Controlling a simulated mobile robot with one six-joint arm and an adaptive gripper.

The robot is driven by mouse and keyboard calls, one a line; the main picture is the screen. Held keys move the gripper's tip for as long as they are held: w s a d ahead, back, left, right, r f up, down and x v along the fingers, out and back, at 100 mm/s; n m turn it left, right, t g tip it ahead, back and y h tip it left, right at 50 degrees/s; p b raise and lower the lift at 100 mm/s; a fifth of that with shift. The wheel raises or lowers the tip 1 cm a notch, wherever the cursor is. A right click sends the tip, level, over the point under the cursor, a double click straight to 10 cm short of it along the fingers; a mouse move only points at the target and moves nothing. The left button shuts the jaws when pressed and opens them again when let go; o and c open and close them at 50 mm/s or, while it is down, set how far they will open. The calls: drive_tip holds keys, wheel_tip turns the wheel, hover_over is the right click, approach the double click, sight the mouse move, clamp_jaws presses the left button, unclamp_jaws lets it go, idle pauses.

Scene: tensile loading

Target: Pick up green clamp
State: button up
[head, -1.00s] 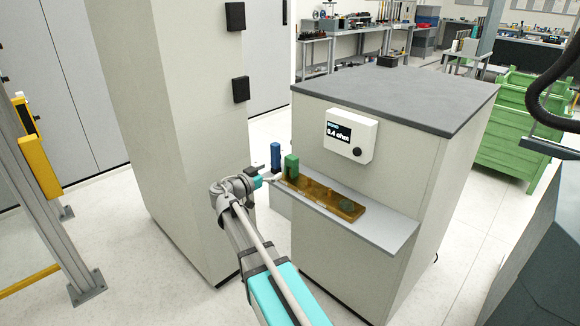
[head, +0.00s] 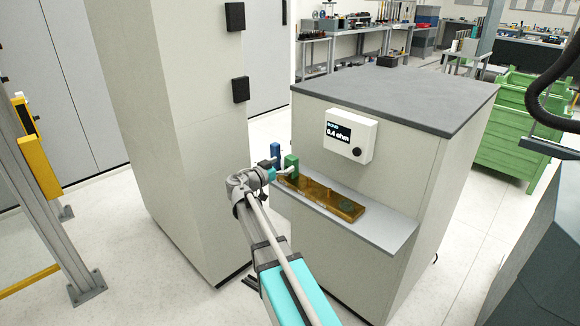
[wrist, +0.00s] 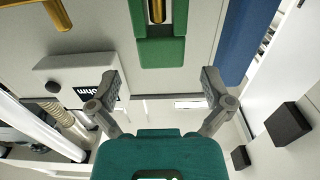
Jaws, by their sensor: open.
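The green clamp (head: 291,163) stands upright at the left end of the amber tray on the grey shelf. In the wrist view the green clamp (wrist: 162,50) shows at the top centre, ahead of the fingertips and roughly centred between them, with a brass-coloured part in its slot. My gripper (head: 284,172) is at the clamp's left side in the head view. In the wrist view my gripper (wrist: 160,82) has its two fingers spread wide with nothing between them. The fingertips are partly hidden in the head view.
A blue clamp-like block (head: 275,152) stands just left of the green clamp; it also shows in the wrist view (wrist: 246,40). The amber tray (head: 325,200) lies on the shelf (head: 385,231). A meter box (head: 350,135) is on the cabinet above. A tall cabinet (head: 165,130) stands to the left.

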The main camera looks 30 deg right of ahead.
sight(292, 157)
drive_tip(key=shift+x, duration=2.1)
drive_tip(key=shift+c, duration=0.3)
drive_tip(key=c, duration=1.3)
drive_tip(key=shift+o, duration=0.2)
drive_tip(key=shift+r, duration=0.25)
drive_tip(key=shift+r+p, duration=0.75)
drive_tip(key=shift+p, duration=0.25)
drive_tip(key=s+a+r+p, duration=0.2)
drive_tip(key=s+r+p, duration=0.9)
drive_tip(key=s, duration=0.2)
drive_tip(key=shift+s+a, duration=0.25)
drive_tip(key=shift+s, duration=0.15)
